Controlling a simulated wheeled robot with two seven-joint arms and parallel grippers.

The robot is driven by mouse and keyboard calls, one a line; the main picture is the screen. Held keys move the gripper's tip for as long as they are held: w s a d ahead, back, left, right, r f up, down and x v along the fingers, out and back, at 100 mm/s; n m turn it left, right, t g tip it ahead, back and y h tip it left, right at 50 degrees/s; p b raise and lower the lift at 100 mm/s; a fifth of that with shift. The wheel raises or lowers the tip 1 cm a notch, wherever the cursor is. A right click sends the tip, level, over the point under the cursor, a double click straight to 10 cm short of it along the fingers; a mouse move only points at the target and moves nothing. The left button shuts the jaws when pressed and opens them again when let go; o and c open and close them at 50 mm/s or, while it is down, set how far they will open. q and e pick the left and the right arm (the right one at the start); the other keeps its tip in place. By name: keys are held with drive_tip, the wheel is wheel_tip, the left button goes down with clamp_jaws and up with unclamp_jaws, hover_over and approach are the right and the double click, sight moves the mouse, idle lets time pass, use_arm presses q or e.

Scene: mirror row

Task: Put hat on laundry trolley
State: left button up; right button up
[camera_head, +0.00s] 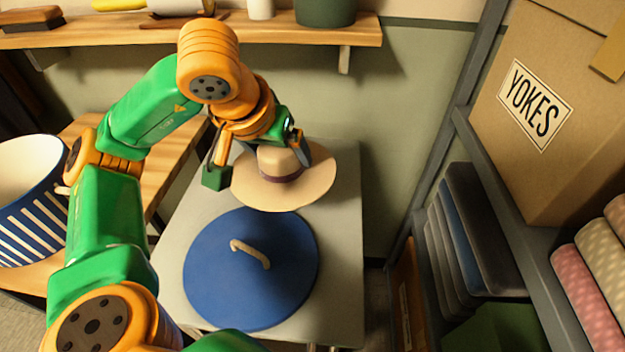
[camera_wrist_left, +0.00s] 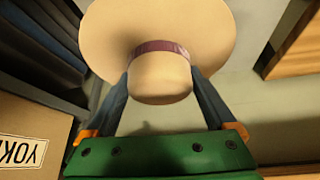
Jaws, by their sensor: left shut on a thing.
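A wide-brimmed cream hat (camera_head: 305,184) with a dark band is at the far end of a grey-topped trolley (camera_head: 346,250). I cannot tell whether the brim touches the top or is a little above it. My left gripper (camera_head: 262,160) is shut on the hat's crown from above. In the left wrist view the hat (camera_wrist_left: 160,82) sits between the two fingers of my left gripper (camera_wrist_left: 160,88), one on each side of the crown. My right gripper is not in view.
A round blue lid (camera_head: 215,285) with a pale handle covers the trolley's near part. A blue-striped bowl (camera_head: 30,215) is on a wooden bench at left. A wall shelf (camera_head: 300,32) runs behind. A rack with a cardboard box (camera_head: 560,75) and folded cloths stands at right.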

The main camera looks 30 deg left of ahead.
sight(244, 155)
use_arm(q)
drive_tip(key=a, duration=0.2)
drive_tip(key=a+f+n+y+b, duration=0.1)
drive_tip(key=a, duration=0.2)
drive_tip(key=a+n, duration=0.1)
drive_tip(key=a, duration=0.1)
drive_tip(key=shift+s+a+f+b, duration=0.15)
drive_tip(key=shift+s+a+b, duration=0.2)
drive_tip(key=shift+s+a, duration=0.05)
drive_tip(key=w+a+f, duration=0.1)
drive_tip(key=w+f, duration=0.2)
drive_tip(key=w, duration=0.1)
drive_tip(key=w+a+f, duration=0.1)
drive_tip(key=w+f, duration=0.2)
drive_tip(key=w, duration=0.1)
drive_tip(key=w+a+f+p, duration=0.1)
drive_tip(key=w+a+f, duration=0.1)
drive_tip(key=w+f, duration=0.1)
drive_tip(key=shift+w+f, duration=0.1)
drive_tip(key=shift+w, duration=0.7)
drive_tip(key=shift+w+f, duration=0.15)
drive_tip(key=shift+f, duration=1.5)
drive_tip(key=shift+f, duration=0.1)
drive_tip(key=o, duration=1.2)
drive_tip(key=shift+o, duration=0.2)
